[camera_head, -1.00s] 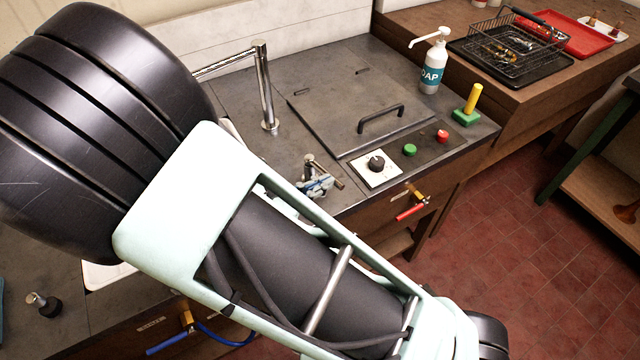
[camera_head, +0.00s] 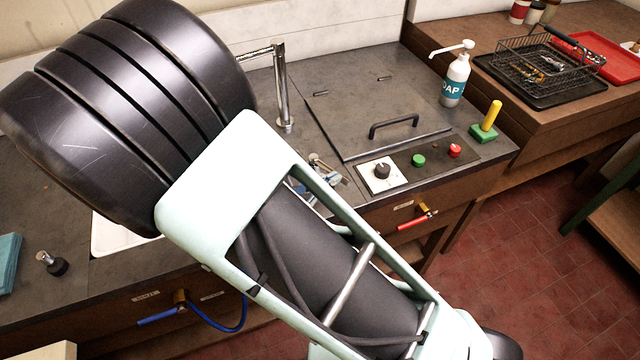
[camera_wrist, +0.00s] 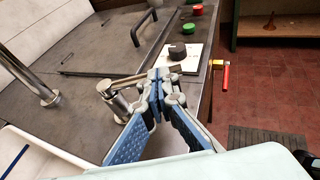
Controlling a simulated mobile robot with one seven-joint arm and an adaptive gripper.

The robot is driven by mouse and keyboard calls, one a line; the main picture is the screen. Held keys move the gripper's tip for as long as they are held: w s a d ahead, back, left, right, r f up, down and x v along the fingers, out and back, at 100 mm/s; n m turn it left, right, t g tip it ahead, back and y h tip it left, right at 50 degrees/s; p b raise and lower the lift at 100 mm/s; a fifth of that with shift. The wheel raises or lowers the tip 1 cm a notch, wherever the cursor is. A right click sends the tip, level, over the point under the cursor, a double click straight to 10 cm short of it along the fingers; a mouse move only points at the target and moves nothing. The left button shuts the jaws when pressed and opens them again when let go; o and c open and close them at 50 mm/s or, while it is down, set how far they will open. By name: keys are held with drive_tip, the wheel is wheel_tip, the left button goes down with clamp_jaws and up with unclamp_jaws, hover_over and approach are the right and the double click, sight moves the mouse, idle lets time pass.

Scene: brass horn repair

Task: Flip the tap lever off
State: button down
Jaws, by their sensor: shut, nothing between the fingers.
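The chrome tap lever (camera_wrist: 120,80) sits on a short chrome post (camera_wrist: 120,103) beside the sink in the wrist view. It also shows, partly hidden by my arm, in the head view (camera_head: 318,162). The tall chrome spout (camera_head: 283,90) stands behind it; its lower part shows in the wrist view (camera_wrist: 30,75). My gripper (camera_wrist: 160,76) is shut and empty, its tips close by the lever's right end. I cannot tell whether they touch. In the head view my arm covers most of the gripper.
A lidded tank (camera_head: 350,90) with a black handle lies right of the spout. A black knob (camera_head: 382,171), green button (camera_head: 418,160) and red button (camera_head: 455,150) sit at the counter front. Red-handled (camera_head: 415,222) and blue-handled valves (camera_head: 165,315) are below. A soap bottle (camera_head: 455,80) stands behind.

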drive_tip(key=shift+w+d, duration=0.2)
drive_tip(key=shift+d, duration=0.15)
drive_tip(key=shift+w+d, duration=0.6)
drive_tip(key=shift+d, duration=0.15)
drive_tip(key=shift+w, duration=0.1)
idle(0.3)
